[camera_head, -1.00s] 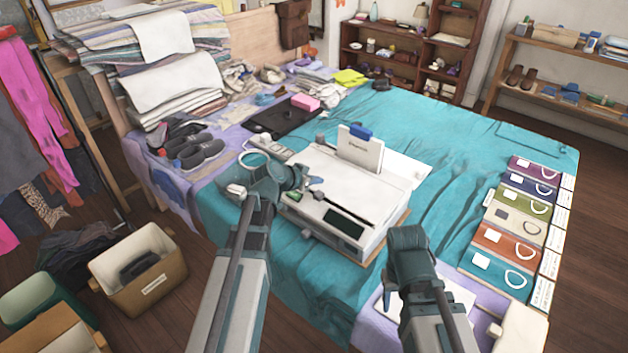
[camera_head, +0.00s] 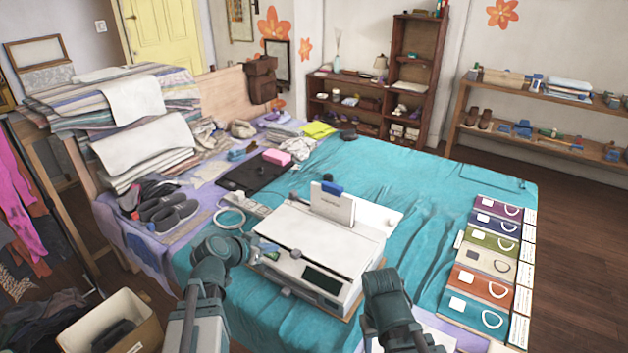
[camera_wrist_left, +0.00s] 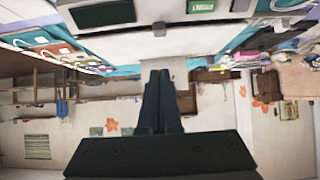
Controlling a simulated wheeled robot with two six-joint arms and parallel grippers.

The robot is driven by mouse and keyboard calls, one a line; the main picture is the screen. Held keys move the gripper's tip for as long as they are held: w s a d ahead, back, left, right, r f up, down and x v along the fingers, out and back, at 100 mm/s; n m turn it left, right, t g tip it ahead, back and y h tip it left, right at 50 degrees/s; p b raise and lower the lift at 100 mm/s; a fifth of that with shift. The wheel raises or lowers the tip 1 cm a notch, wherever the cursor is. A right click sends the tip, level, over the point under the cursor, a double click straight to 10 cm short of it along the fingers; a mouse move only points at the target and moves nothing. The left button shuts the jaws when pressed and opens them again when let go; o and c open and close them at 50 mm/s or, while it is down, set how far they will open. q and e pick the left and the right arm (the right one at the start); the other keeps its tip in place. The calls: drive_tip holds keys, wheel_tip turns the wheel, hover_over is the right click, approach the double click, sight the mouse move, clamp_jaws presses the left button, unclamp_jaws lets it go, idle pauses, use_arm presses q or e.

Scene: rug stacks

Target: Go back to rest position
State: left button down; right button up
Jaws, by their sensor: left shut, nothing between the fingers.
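My left gripper (camera_head: 262,250) is by the near left edge of the white printer-like machine (camera_head: 318,254) in the head view. In the left wrist view its two dark fingers (camera_wrist_left: 160,76) lie together, shut and empty. I cannot tell from the head view whether it touches the machine. My right arm (camera_head: 386,300) stands at the near right of the machine, with its fingers out of sight.
The machine, with an upright white card (camera_head: 333,204), sits on a bed with a teal cover (camera_head: 415,196). Folded rugs (camera_head: 150,150) are stacked at the left. Coloured sample cards (camera_head: 490,245) lie at the right. A box (camera_head: 118,318) stands on the floor at lower left.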

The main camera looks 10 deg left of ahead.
use_arm(q)
drive_tip(key=s+d+f+m+g, duration=0.1)
drive_tip(key=s+d+f+g, duration=0.2)
drive_tip(key=d, duration=0.3)
drive_tip(key=s+d+f+g, duration=0.2)
drive_tip(key=s+d+f, duration=0.1)
drive_tip(key=d, duration=0.3)
drive_tip(key=s+d+f+n+g+y, duration=0.1)
drive_tip(key=s+d+f+g+y, duration=0.1)
drive_tip(key=s+d+g, duration=0.3)
drive_tip(key=s+d+f+y, duration=0.1)
drive_tip(key=s+d+y, duration=0.15)
drive_tip(key=s, duration=0.35)
wheel_tip(320, 180, up, 14)
drive_tip(key=s+p, duration=0.1)
drive_tip(key=p, duration=1.3)
drive_tip(key=shift+a+n+y, duration=0.25)
drive_tip(key=shift+n+y, duration=0.05)
drive_tip(key=shift+y, duration=0.05)
